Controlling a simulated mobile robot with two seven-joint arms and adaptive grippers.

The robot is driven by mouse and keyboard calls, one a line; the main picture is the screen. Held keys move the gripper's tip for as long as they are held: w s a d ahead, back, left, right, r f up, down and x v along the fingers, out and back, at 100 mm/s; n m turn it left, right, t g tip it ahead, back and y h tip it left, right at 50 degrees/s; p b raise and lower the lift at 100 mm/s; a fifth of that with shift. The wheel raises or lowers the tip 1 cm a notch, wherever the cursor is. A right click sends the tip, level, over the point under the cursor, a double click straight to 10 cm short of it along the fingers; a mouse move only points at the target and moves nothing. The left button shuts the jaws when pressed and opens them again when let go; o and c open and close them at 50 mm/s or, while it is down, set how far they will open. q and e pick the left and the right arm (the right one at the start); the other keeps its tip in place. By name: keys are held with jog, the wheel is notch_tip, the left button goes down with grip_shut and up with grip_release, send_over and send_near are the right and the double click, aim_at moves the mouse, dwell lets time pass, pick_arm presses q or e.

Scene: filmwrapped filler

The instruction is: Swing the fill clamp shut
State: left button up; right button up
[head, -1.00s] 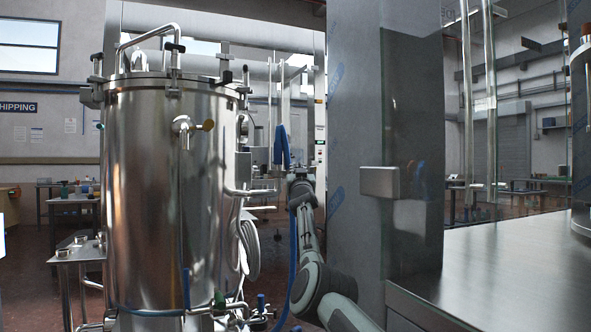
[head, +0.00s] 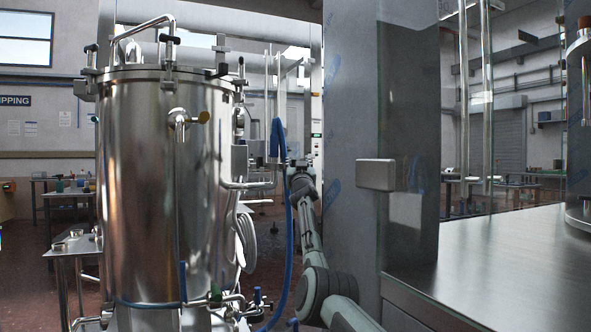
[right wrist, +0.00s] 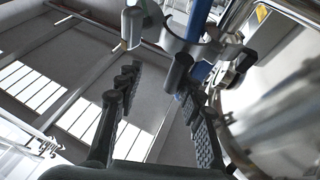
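The fill clamp appears in the right wrist view as an open-sided grey metal ring (right wrist: 186,38) beside a blue hose (right wrist: 200,18). A pale cylinder (right wrist: 132,27) sits at its left, and a dark cylindrical grip (right wrist: 178,72) hangs below it. My right gripper (right wrist: 158,92) is open, its fingers below the clamp. The dark grip is near the right finger; I cannot tell if they touch. In the head view my right gripper (head: 298,166) is beside the blue hose (head: 277,142), small and partly hidden. My left gripper is out of view.
A large steel tank (head: 165,190) with pipes stands left of my right arm. A grey film-covered column (head: 352,150) with a metal box (head: 376,174) stands close on the arm's right. A steel counter (head: 490,262) fills the lower right. A small steel side table (head: 72,246) stands left.

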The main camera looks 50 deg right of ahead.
jog(key=w+v, duration=0.1)
jog(key=v, duration=0.6)
jog(key=shift+a, duration=0.4)
